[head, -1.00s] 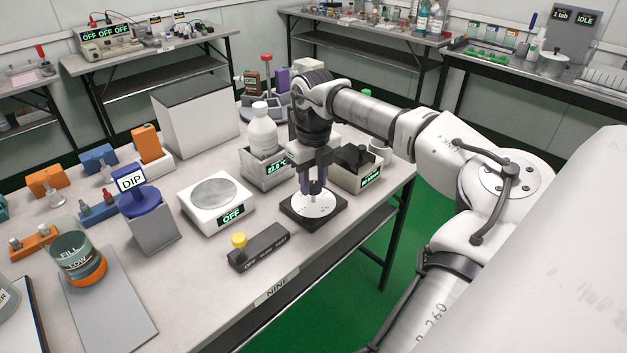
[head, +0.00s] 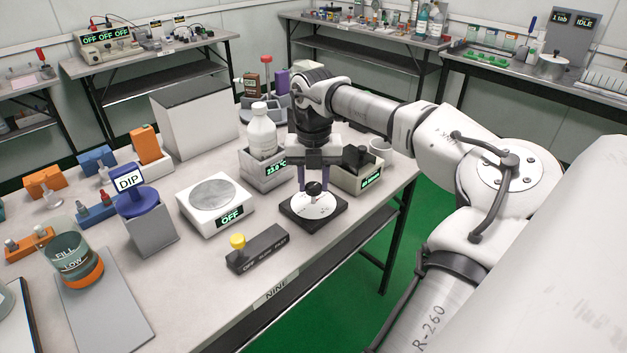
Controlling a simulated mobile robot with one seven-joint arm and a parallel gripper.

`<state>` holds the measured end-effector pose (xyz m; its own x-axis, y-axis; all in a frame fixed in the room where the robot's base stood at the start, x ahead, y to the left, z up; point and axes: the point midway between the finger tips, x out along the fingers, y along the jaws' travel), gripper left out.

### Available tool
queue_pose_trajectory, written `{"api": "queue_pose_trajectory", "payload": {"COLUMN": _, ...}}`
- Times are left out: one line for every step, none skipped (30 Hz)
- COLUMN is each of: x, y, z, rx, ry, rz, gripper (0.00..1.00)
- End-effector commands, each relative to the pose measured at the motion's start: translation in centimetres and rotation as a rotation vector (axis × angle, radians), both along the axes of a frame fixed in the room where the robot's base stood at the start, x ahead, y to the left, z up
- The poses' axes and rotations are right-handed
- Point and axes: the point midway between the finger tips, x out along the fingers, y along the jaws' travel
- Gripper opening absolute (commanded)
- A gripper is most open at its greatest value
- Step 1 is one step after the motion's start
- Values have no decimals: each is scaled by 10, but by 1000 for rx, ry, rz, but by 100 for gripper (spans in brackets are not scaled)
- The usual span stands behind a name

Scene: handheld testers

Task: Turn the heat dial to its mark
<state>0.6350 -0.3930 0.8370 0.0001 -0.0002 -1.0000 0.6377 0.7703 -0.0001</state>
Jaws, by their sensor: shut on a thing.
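The heat dial (head: 312,206) is a white disc with small dark marks and a black knob, set on a square black base on the table, right of centre. My gripper (head: 314,188) points straight down over it. Its two purple-grey fingers are shut on the dial's knob, one on each side. The knob's top shows between the fingers. The marks on the disc are too small to read, so I cannot tell where the dial points.
A white scale (head: 214,197) reading OFF and a black switch bar with a yellow knob (head: 238,241) stand left of the dial. A white bottle (head: 262,131) in a heater box (head: 263,182) and a grey box with a dark top (head: 370,181) stand close behind my gripper. The table's front edge is near.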

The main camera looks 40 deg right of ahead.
Motion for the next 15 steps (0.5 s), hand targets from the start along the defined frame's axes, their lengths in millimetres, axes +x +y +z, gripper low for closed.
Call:
{"api": "queue_pose_trajectory", "payload": {"x": -1, "y": 0, "z": -1, "rx": 1, "ry": 2, "rz": -7, "gripper": 11}}
{"api": "queue_pose_trajectory", "payload": {"x": -1, "y": 0, "z": -1, "rx": 1, "ry": 2, "rz": -10, "gripper": 11}}
{"api": "queue_pose_trajectory", "payload": {"x": -1, "y": 0, "z": -1, "rx": 1, "ry": 2, "rz": -13, "gripper": 11}}
{"api": "queue_pose_trajectory", "payload": {"x": -1, "y": 0, "z": -1, "rx": 1, "ry": 2, "rz": -15, "gripper": 11}}
{"api": "queue_pose_trajectory", "payload": {"x": -1, "y": 0, "z": -1, "rx": 1, "ry": 2, "rz": -16, "gripper": 11}}
{"api": "queue_pose_trajectory", "payload": {"x": -1, "y": 0, "z": 0, "rx": 1, "ry": 2, "rz": -17, "gripper": 11}}
{"api": "queue_pose_trajectory", "payload": {"x": -1, "y": 0, "z": 0, "rx": 1, "ry": 2, "rz": -17, "gripper": 11}}
{"api": "queue_pose_trajectory", "payload": {"x": -1, "y": 0, "z": 0, "rx": 1, "ry": 2, "rz": -18, "gripper": 11}}
{"api": "queue_pose_trajectory", "payload": {"x": -1, "y": 0, "z": 0, "rx": 1, "ry": 2, "rz": -17, "gripper": 11}}
{"api": "queue_pose_trajectory", "payload": {"x": -1, "y": 0, "z": 0, "rx": 1, "ry": 2, "rz": -17, "gripper": 11}}
{"api": "queue_pose_trajectory", "payload": {"x": -1, "y": 0, "z": 0, "rx": 1, "ry": 2, "rz": -17, "gripper": 11}}
{"api": "queue_pose_trajectory", "payload": {"x": -1, "y": 0, "z": 0, "rx": 1, "ry": 2, "rz": -17, "gripper": 11}}
{"api": "queue_pose_trajectory", "payload": {"x": -1, "y": 0, "z": -1, "rx": 1, "ry": 3, "rz": -17, "gripper": 11}}
{"api": "queue_pose_trajectory", "payload": {"x": -1, "y": 0, "z": 0, "rx": 1, "ry": 3, "rz": -16, "gripper": 11}}
{"api": "queue_pose_trajectory", "payload": {"x": -1, "y": 0, "z": -1, "rx": 1, "ry": 3, "rz": -16, "gripper": 35}}
